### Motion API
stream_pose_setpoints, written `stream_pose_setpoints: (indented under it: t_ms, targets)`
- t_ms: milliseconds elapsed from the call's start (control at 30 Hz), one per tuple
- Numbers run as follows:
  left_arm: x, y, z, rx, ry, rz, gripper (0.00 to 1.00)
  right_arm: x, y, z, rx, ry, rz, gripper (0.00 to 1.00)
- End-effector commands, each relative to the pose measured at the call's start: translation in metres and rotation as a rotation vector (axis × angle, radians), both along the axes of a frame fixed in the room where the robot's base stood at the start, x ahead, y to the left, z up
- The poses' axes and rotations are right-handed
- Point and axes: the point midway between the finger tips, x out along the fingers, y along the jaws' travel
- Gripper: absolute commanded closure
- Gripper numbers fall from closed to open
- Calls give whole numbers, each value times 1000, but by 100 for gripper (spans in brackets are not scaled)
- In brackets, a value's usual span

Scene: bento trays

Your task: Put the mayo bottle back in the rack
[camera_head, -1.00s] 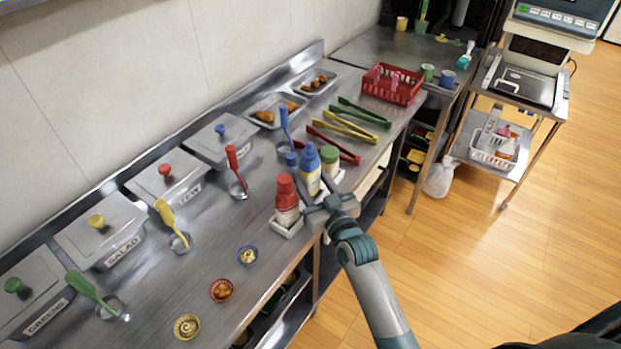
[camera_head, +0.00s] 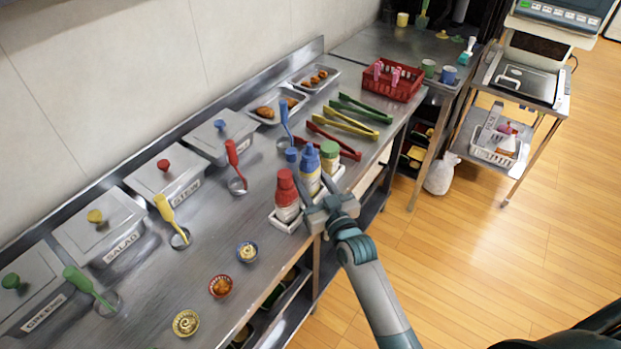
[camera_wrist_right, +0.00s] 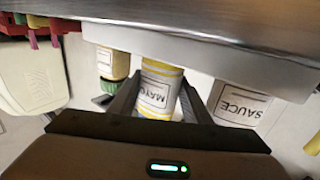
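The mayo bottle (camera_head: 310,173), white with a blue cap, is upright at the middle of the white rack (camera_head: 288,226), between a red-capped bottle (camera_head: 287,199) and a green-capped bottle (camera_head: 329,155). In the right wrist view the mayo bottle (camera_wrist_right: 157,92) shows its MAYO label and yellow bands. My right gripper (camera_head: 322,203) reaches it from the front, its fingers (camera_wrist_right: 157,100) closed against the bottle's two sides. The bottle's base is hidden by the gripper, so I cannot tell whether it touches the rack's floor. My left gripper is out of view.
The sauce bottle (camera_wrist_right: 238,103) stands close beside one finger, and the green-capped bottle (camera_wrist_right: 112,72) beside the other. Tongs (camera_head: 348,122) lie behind the rack. The counter's front edge is just under my right gripper.

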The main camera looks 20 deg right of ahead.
Motion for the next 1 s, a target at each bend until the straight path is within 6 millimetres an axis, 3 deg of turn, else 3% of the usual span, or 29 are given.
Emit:
stream_pose_setpoints:
  t_ms: [1000]
  targets:
    - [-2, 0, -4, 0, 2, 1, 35, 0, 0, -10, 0, 0, 0, 60]
